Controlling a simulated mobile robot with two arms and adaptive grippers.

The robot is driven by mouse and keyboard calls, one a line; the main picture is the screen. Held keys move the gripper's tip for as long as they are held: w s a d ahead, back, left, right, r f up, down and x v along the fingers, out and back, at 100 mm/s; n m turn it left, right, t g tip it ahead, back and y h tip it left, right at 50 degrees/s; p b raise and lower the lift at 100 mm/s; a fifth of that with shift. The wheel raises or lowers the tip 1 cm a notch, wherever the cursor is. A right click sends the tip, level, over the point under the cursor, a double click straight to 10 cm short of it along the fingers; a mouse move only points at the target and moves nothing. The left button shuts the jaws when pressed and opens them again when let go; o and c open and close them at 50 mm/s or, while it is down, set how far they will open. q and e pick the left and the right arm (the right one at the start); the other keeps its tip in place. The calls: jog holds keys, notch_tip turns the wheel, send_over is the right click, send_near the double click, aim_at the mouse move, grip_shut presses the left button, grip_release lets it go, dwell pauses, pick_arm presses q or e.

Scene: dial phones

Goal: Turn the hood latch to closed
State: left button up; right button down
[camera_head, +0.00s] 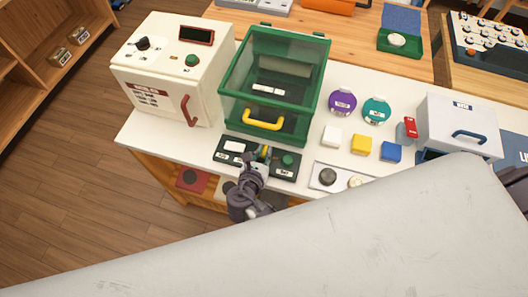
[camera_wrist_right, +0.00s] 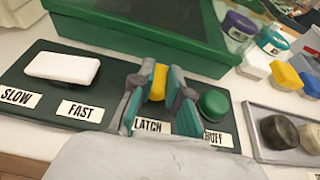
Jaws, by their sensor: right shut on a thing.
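The hood (camera_head: 232,112) is a green-framed clear box with a yellow handle (camera_head: 262,120) on its front; white items show inside. In front of it lies a dark control panel (camera_head: 228,158), with a white rocker marked SLOW and FAST, a yellow latch knob (camera_wrist_right: 158,83) above the label LATCH (camera_wrist_right: 148,127), and a green button (camera_wrist_right: 213,105). My right gripper (camera_wrist_right: 157,95) is shut on the latch knob, one finger on each side. It also shows in the head view (camera_head: 262,158). The fingers hide part of the knob and any marks beside it. My left gripper is not in view.
A white box with a red handle (camera_head: 190,110) stands left of the hood. To the right are purple (camera_head: 342,103) and teal (camera_head: 376,110) round items, several small blocks and a grey tray (camera_head: 342,180). My own pale arm link covers the lower right of the head view.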

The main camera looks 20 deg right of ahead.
dwell(0.5)
jog(key=c, duration=1.1)
grip_release()
jog(key=shift+c, duration=0.2)
jog(key=v, duration=1.2)
jog(key=shift+a, duration=0.15)
jog(key=shift+w+f, duration=0.1)
jog(key=s+d+f+m+g+y+b, duration=0.25)
jog(key=s+f+m, duration=0.2)
jog(key=f, duration=0.65)
jog(key=s+d+f+m+g+y+b, duration=0.1)
jog(key=s+d+f+m+g, duration=0.15)
jog(key=s+f, duration=0.65)
jog(key=s+d+f+m+g+y+b, duration=0.1)
jog(key=s+d+f+m+g+y, duration=0.2)
jog(key=f, duration=1.1)
jog(key=s+d+f+m+g+b, duration=0.2)
jog(key=s+d+f+m, duration=0.7)
jog(key=m, duration=0.7)
jog(key=s+f+y, duration=0.1)
jog(key=s, duration=0.2)
jog(key=shift+f+m+b, duration=0.2)
jog(key=shift+m+b, duration=0.2)
